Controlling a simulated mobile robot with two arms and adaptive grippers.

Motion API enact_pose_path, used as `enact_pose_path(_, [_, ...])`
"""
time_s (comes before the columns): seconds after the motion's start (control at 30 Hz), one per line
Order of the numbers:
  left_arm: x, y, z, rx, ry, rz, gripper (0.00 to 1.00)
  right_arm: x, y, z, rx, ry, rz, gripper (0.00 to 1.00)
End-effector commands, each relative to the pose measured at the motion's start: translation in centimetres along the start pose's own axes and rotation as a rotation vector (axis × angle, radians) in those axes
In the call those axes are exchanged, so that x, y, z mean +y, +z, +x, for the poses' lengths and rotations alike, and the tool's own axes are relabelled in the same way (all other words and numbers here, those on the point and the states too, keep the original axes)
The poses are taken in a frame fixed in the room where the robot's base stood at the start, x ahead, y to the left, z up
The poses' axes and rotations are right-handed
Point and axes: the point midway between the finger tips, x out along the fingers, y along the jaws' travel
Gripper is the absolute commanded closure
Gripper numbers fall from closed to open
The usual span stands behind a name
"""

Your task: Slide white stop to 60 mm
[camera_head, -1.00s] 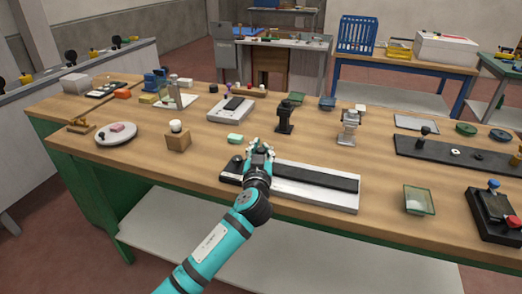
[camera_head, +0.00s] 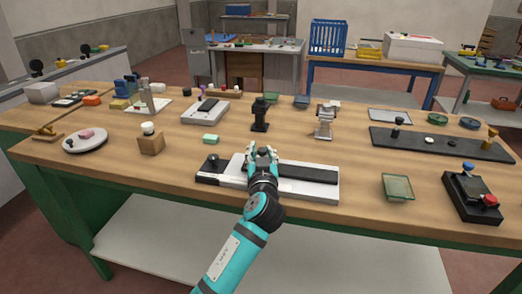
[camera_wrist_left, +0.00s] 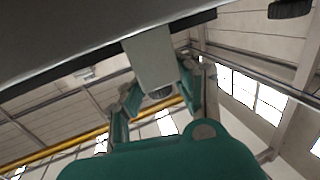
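The long white fixture (camera_head: 318,190) with a dark strip (camera_head: 305,173) lies near the front edge of the bench, with a black knob (camera_head: 213,159) at its left end. My left gripper (camera_head: 262,153) is over the left-middle part of the fixture, its fingers spread around something small. In the left wrist view a pale block (camera_wrist_left: 149,58), which looks like the white stop, juts from under the dark-edged fixture and lies between the gripper's fingers (camera_wrist_left: 160,92). I cannot tell if the fingers press on it. The scale marks are not readable. My right gripper is out of view.
A green block (camera_head: 210,139) and a wooden block with a white knob (camera_head: 151,143) stand to the left. Behind are a black stand (camera_head: 260,115) and a metal stand (camera_head: 325,122). A green glass dish (camera_head: 397,186) lies to the right.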

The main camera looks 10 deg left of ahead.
Motion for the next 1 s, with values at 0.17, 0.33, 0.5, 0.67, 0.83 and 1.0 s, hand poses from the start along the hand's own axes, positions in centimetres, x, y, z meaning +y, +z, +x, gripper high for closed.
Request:
enact_pose_path(0.17, [0.0,-0.4,0.1,0.008,0.001,-0.002,0.53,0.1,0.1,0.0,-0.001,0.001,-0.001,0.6])
enact_pose_path(0.33, [0.0,-0.5,0.1,0.011,0.001,-0.002,0.53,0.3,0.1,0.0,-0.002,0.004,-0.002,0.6])
enact_pose_path(0.5, [0.1,-0.5,-0.9,0.011,0.003,-0.004,0.53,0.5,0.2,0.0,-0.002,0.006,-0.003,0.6])
enact_pose_path(0.67, [0.0,-0.3,-3.8,0.008,0.003,-0.007,0.53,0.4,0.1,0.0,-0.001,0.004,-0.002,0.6])
enact_pose_path(0.83, [0.0,-0.3,-7.5,0.007,0.002,-0.006,0.53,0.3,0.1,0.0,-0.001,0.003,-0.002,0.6])
enact_pose_path(1.0, [0.0,-0.2,-10.4,0.006,0.001,-0.004,0.53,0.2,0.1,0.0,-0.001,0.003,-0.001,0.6])
